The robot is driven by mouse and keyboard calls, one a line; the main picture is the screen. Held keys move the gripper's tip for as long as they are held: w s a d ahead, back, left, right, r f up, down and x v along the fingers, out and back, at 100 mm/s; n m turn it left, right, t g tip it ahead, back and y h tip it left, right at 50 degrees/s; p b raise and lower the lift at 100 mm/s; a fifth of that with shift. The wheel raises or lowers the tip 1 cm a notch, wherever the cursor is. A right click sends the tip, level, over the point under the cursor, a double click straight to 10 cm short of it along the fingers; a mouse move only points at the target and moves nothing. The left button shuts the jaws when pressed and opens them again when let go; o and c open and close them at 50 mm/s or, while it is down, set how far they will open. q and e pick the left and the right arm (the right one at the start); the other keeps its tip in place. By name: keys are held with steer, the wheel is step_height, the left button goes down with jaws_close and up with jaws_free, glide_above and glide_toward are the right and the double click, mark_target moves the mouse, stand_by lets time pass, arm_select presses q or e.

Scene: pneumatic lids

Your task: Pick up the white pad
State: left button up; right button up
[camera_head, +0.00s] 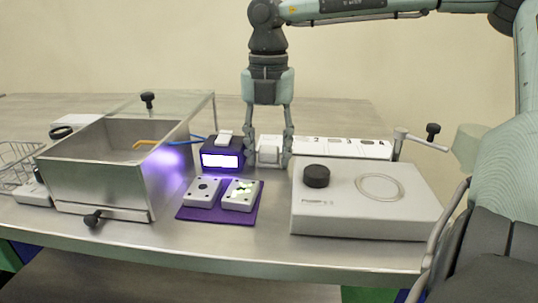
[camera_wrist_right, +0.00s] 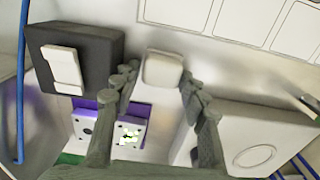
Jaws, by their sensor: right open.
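A small white pad (camera_head: 268,152) with rounded corners lies on the table at the back, right of the dark box. It also shows in the right wrist view (camera_wrist_right: 163,69), near the fingertips. My right gripper (camera_head: 269,158) points down over the white pad, with its fingers spread on the pad's left and right. Nothing is clamped in it. I cannot tell whether the fingers touch the pad. My left gripper is not in view.
A dark box (camera_head: 222,154) with a lit screen and a white piece on top stands close left. Two white plates (camera_head: 202,193) lie on a purple mat (camera_head: 214,217). A large white device (camera_head: 345,215) stands right. An open-lidded metal box (camera_head: 95,185) is left.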

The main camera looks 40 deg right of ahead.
steer(key=c, duration=0.8)
step_height(320, 180, up, 16)
step_height(320, 180, up, 11)
steer(key=p, duration=0.1)
glide_above(268, 150)
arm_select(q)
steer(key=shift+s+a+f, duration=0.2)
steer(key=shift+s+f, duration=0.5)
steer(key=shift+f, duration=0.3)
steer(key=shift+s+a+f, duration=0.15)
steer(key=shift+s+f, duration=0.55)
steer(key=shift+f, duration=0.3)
arm_select(e)
steer(key=shift+r, duration=0.55)
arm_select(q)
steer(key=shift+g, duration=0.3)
